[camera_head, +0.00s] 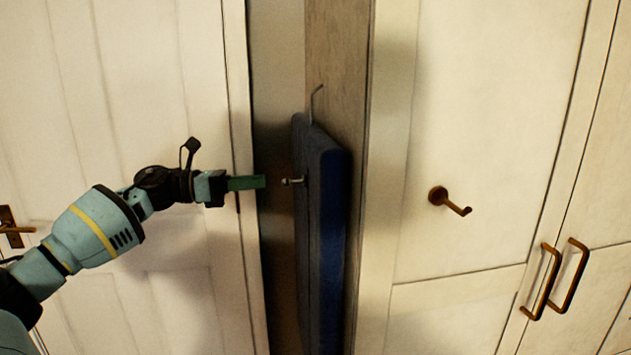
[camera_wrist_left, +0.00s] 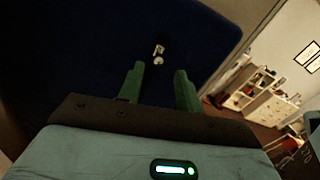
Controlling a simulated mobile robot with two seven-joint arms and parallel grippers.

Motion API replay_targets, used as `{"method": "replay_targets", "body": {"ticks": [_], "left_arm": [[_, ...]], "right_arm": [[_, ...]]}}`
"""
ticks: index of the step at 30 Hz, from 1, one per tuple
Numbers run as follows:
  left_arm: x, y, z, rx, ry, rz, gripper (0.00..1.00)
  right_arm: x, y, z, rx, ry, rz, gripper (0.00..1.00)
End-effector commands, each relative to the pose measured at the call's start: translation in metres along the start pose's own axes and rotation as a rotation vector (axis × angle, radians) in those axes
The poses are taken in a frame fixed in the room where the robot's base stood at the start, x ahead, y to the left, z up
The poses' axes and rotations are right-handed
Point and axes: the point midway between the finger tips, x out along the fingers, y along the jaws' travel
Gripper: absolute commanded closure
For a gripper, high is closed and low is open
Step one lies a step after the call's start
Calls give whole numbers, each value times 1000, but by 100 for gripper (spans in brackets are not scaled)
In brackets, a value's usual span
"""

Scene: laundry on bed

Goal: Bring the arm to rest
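My left arm comes in from the left in the head view. Its left gripper (camera_head: 246,183) points right, with its green fingers seen edge-on. In the left wrist view the two green fingers of the gripper (camera_wrist_left: 160,70) stand apart with nothing between them. A dark blue padded board (camera_head: 327,240) hangs upright in front of the fingertips; it also fills the upper left wrist view (camera_wrist_left: 90,50). A small metal fitting (camera_head: 293,181) sticks out from the board, a short gap beyond the fingertips. It shows past the fingers in the wrist view (camera_wrist_left: 158,54). My right gripper is out of view.
A white panelled door (camera_head: 120,110) stands behind my left arm. A metal hook (camera_head: 315,103) is above the board. A brass peg (camera_head: 450,201) and brass cupboard handles (camera_head: 556,281) are at the right. A white shelf (camera_wrist_left: 255,85) and drawers (camera_wrist_left: 275,108) stand in the room beyond.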

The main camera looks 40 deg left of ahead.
Motion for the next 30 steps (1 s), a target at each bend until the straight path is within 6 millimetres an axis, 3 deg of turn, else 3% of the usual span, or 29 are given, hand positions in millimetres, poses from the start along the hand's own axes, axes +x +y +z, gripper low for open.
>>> {"method": "replay_targets", "body": {"ticks": [7, 11, 14, 20, 26, 30], "left_arm": [[1, 0, -4, -13, -2, 1, 65], [8, 4, -36, -145, -30, 12, 65], [16, 7, -88, -360, -76, 42, 65], [22, -7, -216, -911, -195, 157, 65], [13, -52, -338, -1447, -315, 318, 65], [1, -100, -414, -1804, -409, 457, 65]], "right_arm": [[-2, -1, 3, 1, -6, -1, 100], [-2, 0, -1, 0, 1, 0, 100], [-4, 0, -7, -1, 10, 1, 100], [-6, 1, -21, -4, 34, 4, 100], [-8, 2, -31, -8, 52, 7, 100], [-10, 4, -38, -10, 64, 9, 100]]}}
